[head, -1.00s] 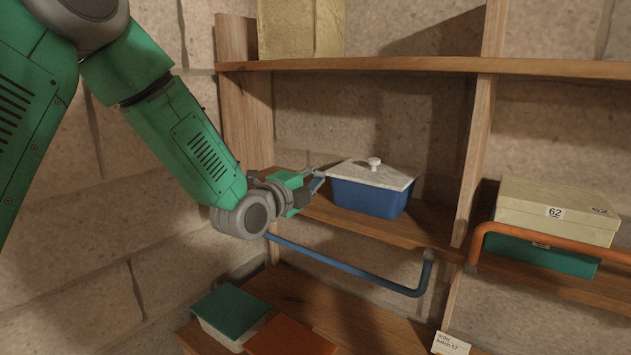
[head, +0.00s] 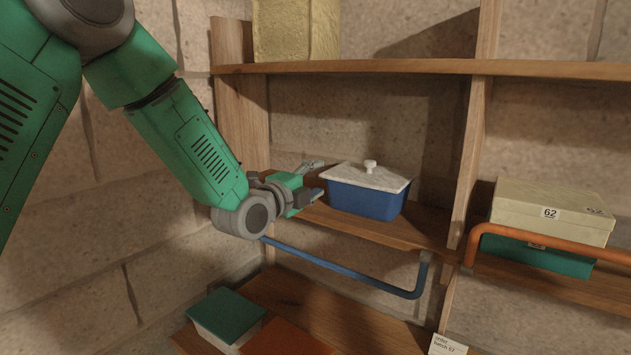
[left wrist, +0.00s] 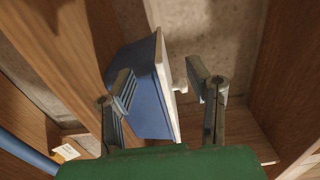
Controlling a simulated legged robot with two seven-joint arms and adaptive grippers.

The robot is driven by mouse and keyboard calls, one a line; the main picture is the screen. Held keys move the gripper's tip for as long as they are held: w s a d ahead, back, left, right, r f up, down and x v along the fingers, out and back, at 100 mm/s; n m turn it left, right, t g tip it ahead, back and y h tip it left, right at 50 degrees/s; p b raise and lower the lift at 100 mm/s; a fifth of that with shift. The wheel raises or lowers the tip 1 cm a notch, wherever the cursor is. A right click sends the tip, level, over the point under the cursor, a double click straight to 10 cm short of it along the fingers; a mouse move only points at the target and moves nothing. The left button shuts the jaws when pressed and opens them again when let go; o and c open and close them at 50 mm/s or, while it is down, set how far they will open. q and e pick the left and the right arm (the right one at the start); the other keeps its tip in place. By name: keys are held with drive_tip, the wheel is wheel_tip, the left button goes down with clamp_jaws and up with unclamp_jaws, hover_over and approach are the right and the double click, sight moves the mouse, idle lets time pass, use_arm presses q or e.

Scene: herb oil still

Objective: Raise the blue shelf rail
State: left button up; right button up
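The blue shelf rail (head: 345,269) hangs low in front of the left middle shelf, its right end bent up to a pivot at the upright. Its left end is hidden behind my left wrist. It also shows at the lower left of the left wrist view (left wrist: 24,152). My left gripper (head: 316,179) is open and empty, above the rail's left end and left of a blue box (head: 364,200) with a pale knobbed lid. In the left wrist view, the box (left wrist: 150,98) is beyond the open fingers (left wrist: 160,82); contact cannot be told.
An orange rail (head: 560,244) stands raised across the right shelf, before a cream box (head: 550,210) and a teal box (head: 545,257). A green-lidded box (head: 227,313) and an orange-brown box (head: 287,338) sit on the lower shelf. The upper shelf (head: 400,67) runs overhead.

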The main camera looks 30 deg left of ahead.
use_arm(q)
drive_tip(key=shift+s, duration=0.1)
drive_tip(key=s, duration=0.9)
drive_tip(key=shift+a+b, duration=0.35)
drive_tip(key=shift+b, duration=0.1)
drive_tip(key=shift+w, duration=0.1)
